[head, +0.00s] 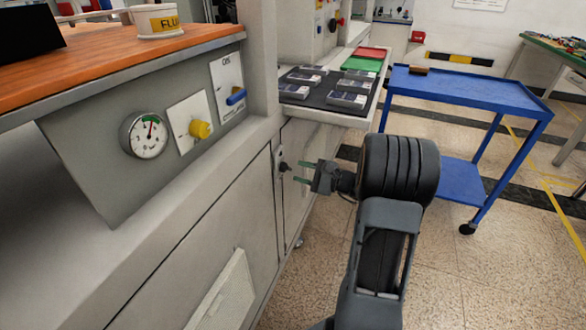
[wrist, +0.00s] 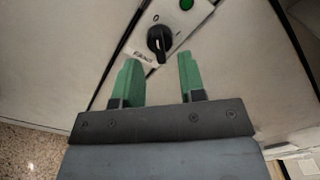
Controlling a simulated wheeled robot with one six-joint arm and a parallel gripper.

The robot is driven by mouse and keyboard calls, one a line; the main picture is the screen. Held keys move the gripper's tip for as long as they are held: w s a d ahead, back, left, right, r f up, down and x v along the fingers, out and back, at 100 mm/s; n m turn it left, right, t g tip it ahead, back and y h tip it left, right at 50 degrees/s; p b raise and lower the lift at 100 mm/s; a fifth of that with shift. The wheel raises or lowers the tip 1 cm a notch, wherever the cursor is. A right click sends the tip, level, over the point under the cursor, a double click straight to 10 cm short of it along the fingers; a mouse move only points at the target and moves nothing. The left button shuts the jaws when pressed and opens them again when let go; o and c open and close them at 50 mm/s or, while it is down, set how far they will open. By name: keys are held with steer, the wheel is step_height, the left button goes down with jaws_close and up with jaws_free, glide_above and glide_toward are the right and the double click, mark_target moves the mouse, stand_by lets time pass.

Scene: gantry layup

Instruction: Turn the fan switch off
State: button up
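The fan switch (wrist: 159,42) is a black rotary knob on a small pale plate in the wrist view, with a blurred label below it. A green lamp (wrist: 187,4) sits on the same plate. In the head view the knob (head: 284,166) shows small on the front of the grey cabinet. My gripper (head: 303,171) points at it from the right, with a short gap. In the wrist view my gripper (wrist: 158,65) has its two green fingers apart and nothing between them. The knob lies just beyond the fingertips. I cannot tell its setting for sure.
A sloped panel holds a gauge (head: 146,135), a yellow knob (head: 200,129) and a blue-handled valve (head: 236,96). A dark shelf (head: 318,102) with grey packs juts out above my gripper. A blue cart (head: 460,90) stands right. The floor between is clear.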

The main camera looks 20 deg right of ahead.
steer(key=p+v, duration=0.1)
steer(key=v, duration=0.9)
steer(key=s+a+r+n+g+h+p, duration=0.1)
steer(key=s+a+r+n+g+p, duration=0.2)
steer(key=a+r+n+g+p, duration=0.45)
steer(key=s+a+r+n+g+h+p, duration=0.2)
steer(key=s+a+r+g+p, duration=0.15)
steer(key=a+r+p, duration=0.5)
steer(key=s+a+r+n+h+p, duration=0.2)
steer(key=s+r+n+h+p, duration=0.1)
steer(key=r+n+h+p, duration=0.1)
steer(key=s+a+r+n+t+h+p, duration=0.1)
steer(key=s+a+r+n+h+p, duration=0.1)
steer(key=r+n+h+p, duration=0.3)
steer(key=p+v, duration=0.1)
steer(key=v, duration=0.2)
